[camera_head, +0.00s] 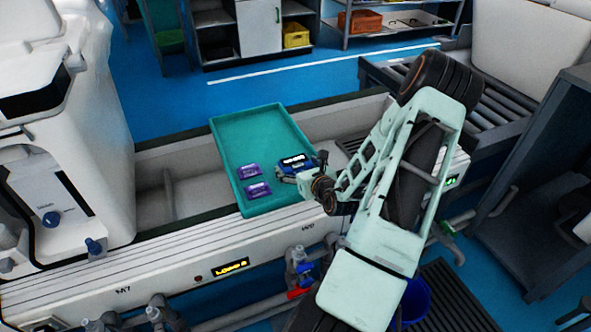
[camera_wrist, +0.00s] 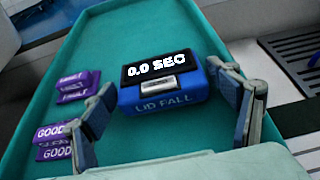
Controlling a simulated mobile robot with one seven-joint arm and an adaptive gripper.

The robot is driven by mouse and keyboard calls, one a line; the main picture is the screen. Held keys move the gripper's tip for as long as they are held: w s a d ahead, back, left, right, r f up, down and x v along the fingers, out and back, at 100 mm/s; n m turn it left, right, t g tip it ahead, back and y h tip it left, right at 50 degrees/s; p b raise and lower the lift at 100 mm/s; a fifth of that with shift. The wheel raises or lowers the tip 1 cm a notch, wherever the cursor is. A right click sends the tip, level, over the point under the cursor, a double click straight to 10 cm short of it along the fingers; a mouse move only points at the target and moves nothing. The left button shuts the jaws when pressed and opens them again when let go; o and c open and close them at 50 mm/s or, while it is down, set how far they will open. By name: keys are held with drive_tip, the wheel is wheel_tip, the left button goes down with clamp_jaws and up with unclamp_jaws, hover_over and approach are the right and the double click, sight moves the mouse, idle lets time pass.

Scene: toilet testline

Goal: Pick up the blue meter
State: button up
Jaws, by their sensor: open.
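The blue meter (camera_wrist: 160,97) lies in the green tray (camera_wrist: 185,28), with a black display reading "0.0 SEC" and the label "LID FALL". In the head view the meter (camera_head: 290,163) sits near the tray's right edge, partly hidden by my gripper. My gripper (camera_wrist: 168,120) is open in the wrist view, with one finger left of the meter and one to its right. The meter is between and slightly ahead of the fingers. I cannot tell whether either finger touches it. In the head view my gripper (camera_head: 305,172) reaches in from the right.
Purple tags marked "FAULT" (camera_wrist: 77,87) and "GOOD" (camera_wrist: 54,140) lie in the tray left of my gripper; one pair sits close to the left finger. The tray (camera_head: 238,133) rests on the white line. A white machine (camera_head: 75,130) stands left. The tray's far end is clear.

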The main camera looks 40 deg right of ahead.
drive_tip(key=shift+w+d+f, duration=0.1)
drive_tip(key=shift+w, duration=0.2)
drive_tip(key=shift+c, duration=0.6)
drive_tip(key=c, duration=1)
